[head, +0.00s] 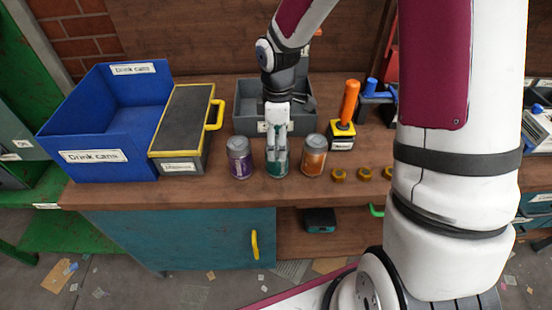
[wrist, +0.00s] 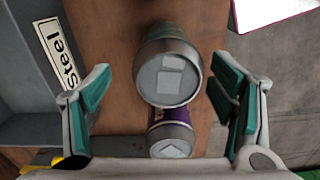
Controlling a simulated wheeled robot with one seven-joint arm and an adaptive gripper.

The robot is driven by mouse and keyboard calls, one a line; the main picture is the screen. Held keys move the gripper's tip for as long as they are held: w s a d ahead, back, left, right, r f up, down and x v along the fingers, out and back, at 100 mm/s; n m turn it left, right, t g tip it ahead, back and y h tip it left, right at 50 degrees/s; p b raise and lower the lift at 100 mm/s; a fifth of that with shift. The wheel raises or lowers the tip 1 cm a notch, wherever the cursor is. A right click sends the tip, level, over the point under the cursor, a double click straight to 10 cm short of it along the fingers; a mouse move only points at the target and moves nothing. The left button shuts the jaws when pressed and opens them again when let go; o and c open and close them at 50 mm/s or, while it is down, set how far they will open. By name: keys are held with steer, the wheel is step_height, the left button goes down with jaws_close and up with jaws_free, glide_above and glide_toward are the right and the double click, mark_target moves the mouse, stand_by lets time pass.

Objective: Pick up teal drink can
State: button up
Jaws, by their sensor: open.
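The teal drink can (head: 277,170) stands upright on the brown workbench, between a purple can (head: 240,162) and an orange can (head: 313,160). My gripper (head: 277,148) points down over the teal can, and its fingers hide part of the can's upper body. In the wrist view my gripper (wrist: 165,100) is open, with a teal-padded finger on each side. A can's pale top (wrist: 168,78), which appears to be the teal can's, lies between them with gaps at both sides. The purple can (wrist: 172,138) shows below it, partly hidden.
A grey bin (head: 245,118) stands just behind the cans; its "Steel" label (wrist: 58,52) shows in the wrist view. A blue "Drink cans" bin (head: 90,172) and a yellow-edged box (head: 186,115) stand left. An orange-handled tool (head: 348,105) and small brass pieces (head: 339,175) are right.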

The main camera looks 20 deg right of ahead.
mark_target(277, 161)
steer(key=shift+s+a+f+b, duration=0.1)
steer(key=shift+s+f+b, duration=0.1)
steer(key=shift+f, duration=1.65)
steer(key=shift+s+a+f+b, duration=0.1)
steer(key=shift+s+f, duration=0.05)
steer(key=shift+f, duration=1.7)
steer(key=c, duration=0.8)
